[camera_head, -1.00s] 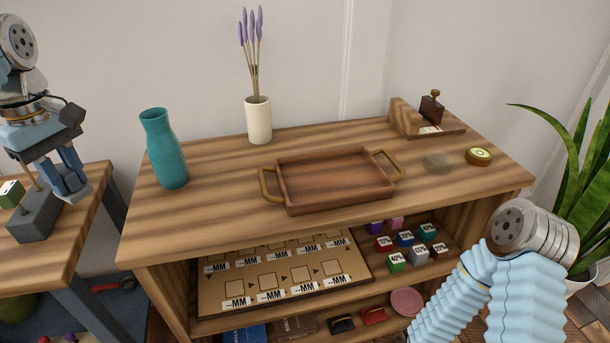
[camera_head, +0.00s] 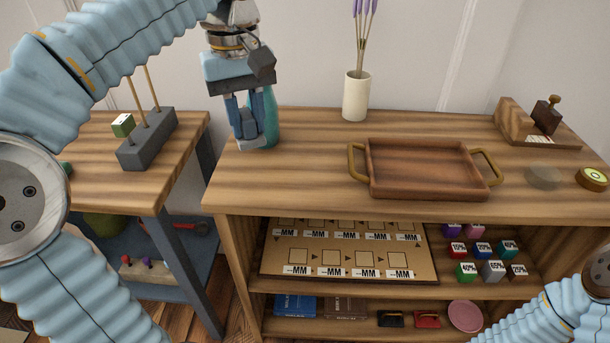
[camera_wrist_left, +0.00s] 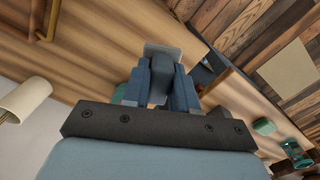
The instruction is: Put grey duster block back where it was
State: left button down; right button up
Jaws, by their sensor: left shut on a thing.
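My left gripper (camera_head: 247,128) is over the left end of the cabinet top (camera_head: 315,130), in front of the teal vase. It is shut on the grey duster block (camera_head: 250,127), which is mostly covered by the fingers. In the left wrist view the grey block (camera_wrist_left: 160,78) shows between the two blue fingers, with a paler flat part at its far end. I cannot tell whether the block touches the wood. My right gripper is out of view; only part of the right arm shows at the lower right.
A teal vase (camera_head: 271,117) stands right behind the left gripper. A cream vase (camera_head: 356,97) and a brown tray (camera_head: 425,172) stand further right. On the bottom shelf are a black block (camera_head: 390,319), a red block (camera_head: 427,319) and a pink disc (camera_head: 465,316). Bare wood lies left of the tray.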

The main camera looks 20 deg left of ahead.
pick_arm(q)
jog(key=s+d+r+m, duration=0.2)
jog(key=s+d+m, duration=0.3)
jog(key=d, duration=0.6)
jog(key=w+a+f, duration=0.1)
jog(key=w+f, duration=0.1)
jog(key=w, duration=0.1)
jog(key=w+a+f, duration=0.1)
jog(key=w+f, duration=0.2)
jog(key=w, duration=0.1)
jog(key=w+a+f, duration=0.2)
jog(key=w+f, duration=0.1)
jog(key=shift+w+a+b, duration=0.1)
jog(key=shift+w+b, duration=0.1)
jog(key=shift+b, duration=0.1)
jog(key=f, duration=0.1)
jog(key=w+f, duration=0.1)
jog(key=a+f, duration=0.1)
jog(key=f, duration=0.1)
jog(key=shift+w, duration=0.4)
jog(key=shift+f, duration=0.55)
jog(key=shift+f, duration=0.1)
jog(key=shift+f+b, duration=0.1)
jog(key=shift+b, duration=0.25)
jog(key=c, duration=0.9)
grip_release()
jog(key=shift+d, duration=0.1)
